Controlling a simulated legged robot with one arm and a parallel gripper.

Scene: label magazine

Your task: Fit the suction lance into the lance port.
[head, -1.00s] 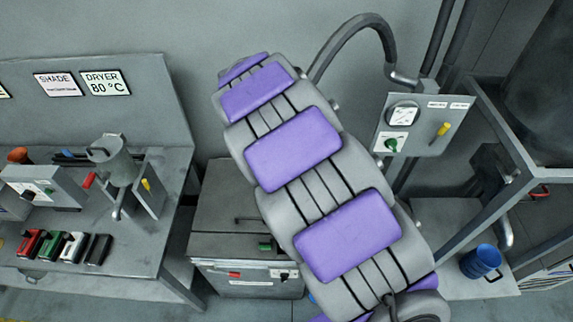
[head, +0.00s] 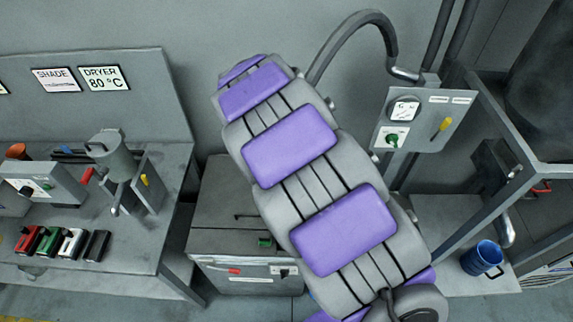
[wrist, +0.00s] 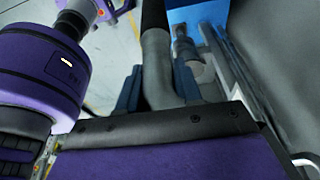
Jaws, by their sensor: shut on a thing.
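In the wrist view, my gripper (wrist: 158,92) has its two dark blue fingers on either side of a grey curved pipe, which I take to be the suction lance (wrist: 157,62). The gripper is shut on it. A black section continues from the pipe to the top edge. The pipe's lower end is hidden behind my wrist. A grey cylindrical fitting (wrist: 190,62) is just right of the pipe, below a blue block; I cannot tell if it is the lance port. In the head view, my purple and grey arm hides my gripper and the lance.
A bench (head: 130,230) with several coloured blocks and a grey funnel-like vessel (head: 112,150) stands left. A grey cabinet (head: 225,215) is behind my arm. A thick hose (head: 350,30) arches to a gauge panel (head: 425,120). A blue mug (head: 482,257) stands right, beside frame bars.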

